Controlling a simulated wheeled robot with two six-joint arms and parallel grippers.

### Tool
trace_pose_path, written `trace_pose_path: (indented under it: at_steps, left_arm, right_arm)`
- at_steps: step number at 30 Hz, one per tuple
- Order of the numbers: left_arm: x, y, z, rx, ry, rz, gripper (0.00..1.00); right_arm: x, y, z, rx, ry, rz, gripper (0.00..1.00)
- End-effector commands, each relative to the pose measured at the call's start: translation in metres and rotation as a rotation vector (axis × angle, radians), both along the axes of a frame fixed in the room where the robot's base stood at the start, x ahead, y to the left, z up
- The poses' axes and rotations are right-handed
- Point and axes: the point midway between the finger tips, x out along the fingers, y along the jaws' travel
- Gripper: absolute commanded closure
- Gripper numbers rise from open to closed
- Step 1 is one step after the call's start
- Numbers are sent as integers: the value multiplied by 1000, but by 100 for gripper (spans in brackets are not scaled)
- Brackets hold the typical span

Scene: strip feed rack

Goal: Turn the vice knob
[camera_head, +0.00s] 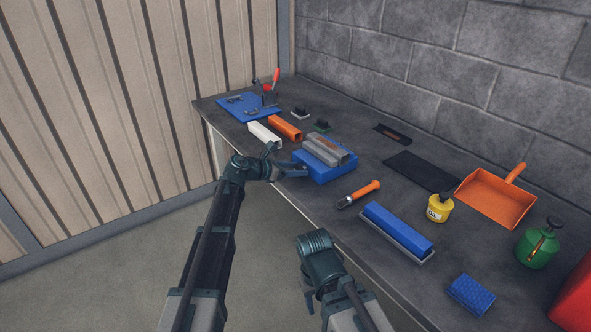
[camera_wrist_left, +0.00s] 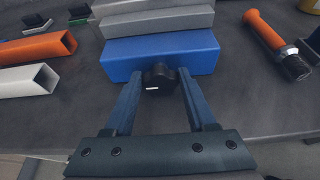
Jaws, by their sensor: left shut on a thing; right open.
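The vice (camera_head: 318,171) has a blue base and grey jaws and sits near the front edge of the workbench. It also shows in the left wrist view (camera_wrist_left: 160,53). Its black knob (camera_wrist_left: 158,77) sticks out of the front of the blue base, with a short white mark on its face. My left gripper (camera_wrist_left: 157,82) is shut on the knob, one finger on each side. In the head view my left gripper (camera_head: 287,164) hides the knob. My right gripper (camera_head: 306,287) is open and empty, in front of the bench edge.
White (camera_head: 264,135) and orange (camera_head: 285,127) square tubes lie left of the vice. An orange-handled tool (camera_head: 360,193) lies right of it. Farther right are a long blue-and-grey block (camera_head: 397,231), a yellow bottle (camera_head: 439,207), an orange dustpan (camera_head: 495,198) and a green sprayer (camera_head: 537,246).

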Motion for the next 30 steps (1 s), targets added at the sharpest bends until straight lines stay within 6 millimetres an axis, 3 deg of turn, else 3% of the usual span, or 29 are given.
trace_pose_path:
  at_steps: [4, 5, 6, 17, 30]
  left_arm:
    - [0, 0, 0, 3, 0, -2, 99]
    - [0, 0, 0, 3, 0, -2, 38]
    - [0, 0, 0, 2, 1, -1, 31]
    - [-3, 3, 2, 1, 1, 0, 31]
    - [-50, 66, 38, 0, 0, 2, 31]
  right_arm:
    - [0, 0, 0, 0, 0, 0, 50]
    - [0, 0, 0, 0, 0, 0, 50]
    - [0, 0, 0, 0, 0, 0, 50]
    - [0, 0, 2, 0, 0, 0, 50]
    - [0, 0, 38, 0, 0, 0, 50]
